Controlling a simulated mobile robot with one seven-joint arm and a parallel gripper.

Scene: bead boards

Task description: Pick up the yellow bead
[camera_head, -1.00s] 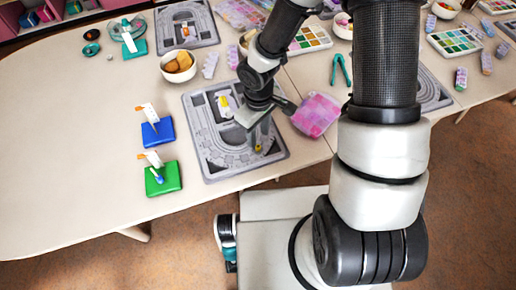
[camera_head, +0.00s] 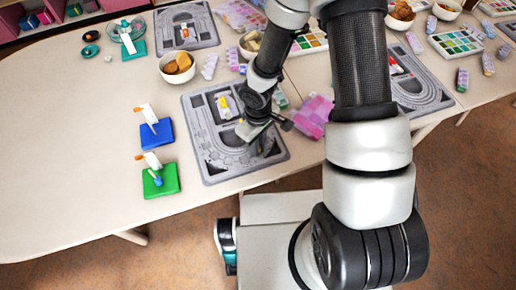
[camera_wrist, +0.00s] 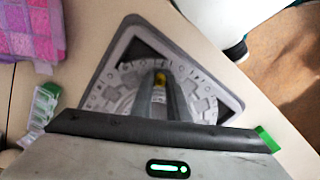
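The yellow bead (camera_wrist: 160,80) shows in the wrist view, between the tips of my two fingers. My gripper (camera_wrist: 160,88) has its fingers close together, one on each side of the bead, with no clear gap. In the head view my gripper (camera_head: 264,146) is low over the front right part of the grey bead board (camera_head: 212,168), and the bead is hidden there. Whether the bead touches the board is not clear.
A blue block (camera_head: 156,133) and a green block (camera_head: 158,181) stand to the left. A bowl (camera_head: 178,67) stands behind.

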